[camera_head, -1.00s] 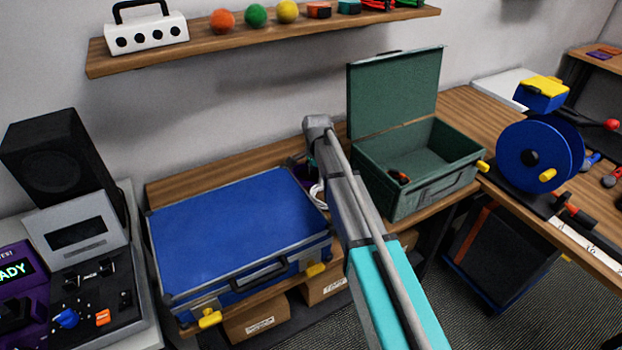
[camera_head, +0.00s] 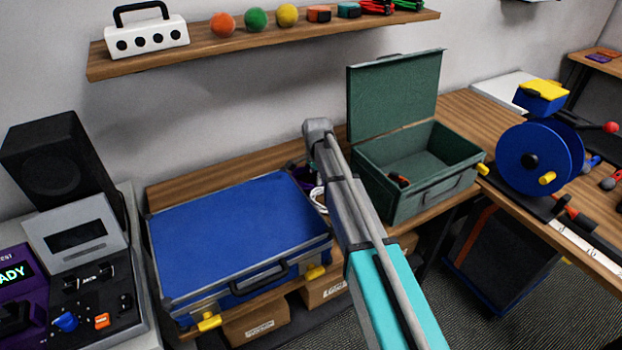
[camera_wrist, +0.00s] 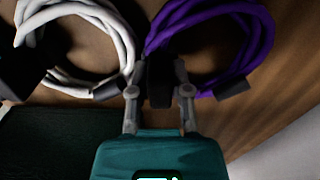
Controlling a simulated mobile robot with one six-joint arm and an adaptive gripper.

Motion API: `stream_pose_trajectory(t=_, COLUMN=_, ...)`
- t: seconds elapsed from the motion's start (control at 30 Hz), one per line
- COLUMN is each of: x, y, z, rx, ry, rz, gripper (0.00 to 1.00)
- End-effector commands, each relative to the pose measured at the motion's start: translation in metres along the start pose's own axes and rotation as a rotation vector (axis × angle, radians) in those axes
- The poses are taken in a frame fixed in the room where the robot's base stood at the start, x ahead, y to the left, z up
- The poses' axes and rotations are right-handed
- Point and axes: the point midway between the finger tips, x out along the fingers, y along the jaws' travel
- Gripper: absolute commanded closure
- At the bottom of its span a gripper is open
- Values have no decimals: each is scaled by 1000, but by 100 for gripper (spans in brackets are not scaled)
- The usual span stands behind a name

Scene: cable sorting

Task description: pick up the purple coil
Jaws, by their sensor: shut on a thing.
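In the wrist view the purple coil (camera_wrist: 262,38) lies on the wooden surface at upper right, a loop of several strands with dark bands. My gripper (camera_wrist: 162,72) is at its left side, with its two fingers shut on a dark band where the purple strands meet. A white coil (camera_wrist: 128,38) lies just left of the fingers, very close to them. In the head view the white coil (camera_head: 318,196) shows in part between the blue case and my arm. My gripper is hidden there behind my arm.
A closed blue case (camera_head: 235,235) stands left of my arm. An open green case (camera_head: 430,195) stands close on the right, its lid raised, with a small orange and black item inside. A wooden shelf (camera_head: 200,55) hangs above. A blue reel (camera_head: 525,155) is farther right.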

Motion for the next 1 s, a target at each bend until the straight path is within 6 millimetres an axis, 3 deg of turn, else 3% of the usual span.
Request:
stream_pose_trajectory(t=0.57, x=-4, y=0, z=0, rx=0, ry=0, rz=-1, gripper=100)
stream_pose_trajectory(t=1.0, x=-37, y=0, z=0, rx=0, ry=0, rz=-1, gripper=100)
